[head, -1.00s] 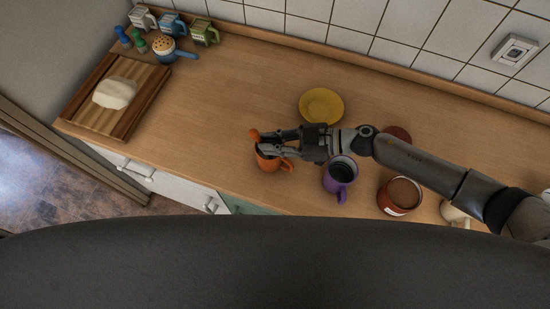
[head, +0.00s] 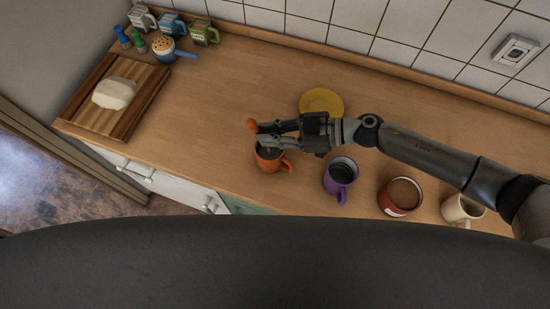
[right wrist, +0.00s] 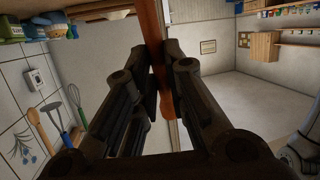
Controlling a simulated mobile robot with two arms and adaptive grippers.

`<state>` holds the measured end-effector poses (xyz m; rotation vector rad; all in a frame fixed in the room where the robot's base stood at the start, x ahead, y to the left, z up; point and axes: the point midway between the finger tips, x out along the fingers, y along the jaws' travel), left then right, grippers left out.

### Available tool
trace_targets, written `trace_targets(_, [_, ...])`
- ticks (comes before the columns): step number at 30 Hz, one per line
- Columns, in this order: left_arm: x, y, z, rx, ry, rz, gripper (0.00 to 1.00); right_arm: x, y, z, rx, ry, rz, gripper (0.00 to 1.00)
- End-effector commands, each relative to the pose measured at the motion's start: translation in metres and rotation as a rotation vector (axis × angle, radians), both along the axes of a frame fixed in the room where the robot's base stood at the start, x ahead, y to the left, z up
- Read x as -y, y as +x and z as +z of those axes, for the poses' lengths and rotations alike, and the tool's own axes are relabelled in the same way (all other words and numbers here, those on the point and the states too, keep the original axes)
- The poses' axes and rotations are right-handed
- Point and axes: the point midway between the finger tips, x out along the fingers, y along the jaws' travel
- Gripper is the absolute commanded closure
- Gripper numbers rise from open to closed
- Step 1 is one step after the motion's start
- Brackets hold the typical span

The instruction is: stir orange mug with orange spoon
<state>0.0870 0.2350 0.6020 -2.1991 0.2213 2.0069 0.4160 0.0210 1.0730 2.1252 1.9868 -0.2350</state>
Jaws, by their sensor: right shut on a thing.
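The orange mug (head: 272,163) stands upright near the front edge of the counter, its handle towards the lower right. My right gripper (head: 266,129) is shut on the orange spoon (head: 252,124) just above the mug. The spoon's rounded orange end sticks out past the fingertips; its lower part is hidden by the fingers and the mug. I cannot tell how deep it reaches. In the right wrist view an orange-brown strip of the spoon (right wrist: 164,100) shows between the fingers. My left gripper is not in view.
A purple mug (head: 341,173), a red-brown pot (head: 400,195) and a cream mug (head: 462,209) stand to the right, below my right arm. A yellow plate (head: 322,101) lies behind the gripper. A cutting board (head: 139,117) lies far left. The counter between is clear.

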Motion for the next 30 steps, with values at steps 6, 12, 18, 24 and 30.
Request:
trace_targets(6, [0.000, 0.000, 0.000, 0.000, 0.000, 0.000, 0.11, 0.000, 0.000, 0.023, 0.004, 0.000, 0.001, 1.00])
trace_targets(12, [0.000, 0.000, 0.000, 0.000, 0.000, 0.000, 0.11, 0.000, 0.000, 0.043, 0.004, 0.000, 0.001, 1.00])
trace_targets(18, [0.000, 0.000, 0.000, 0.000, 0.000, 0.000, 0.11, 0.000, 0.000, 0.063, 0.003, 0.000, 0.001, 1.00])
trace_targets(24, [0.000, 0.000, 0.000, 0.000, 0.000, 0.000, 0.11, 0.000, 0.000, 0.072, 0.000, 0.000, 0.000, 1.00])
trace_targets(30, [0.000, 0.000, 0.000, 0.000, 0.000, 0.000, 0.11, 0.000, 0.000, 0.072, 0.000, 0.000, 0.000, 1.00])
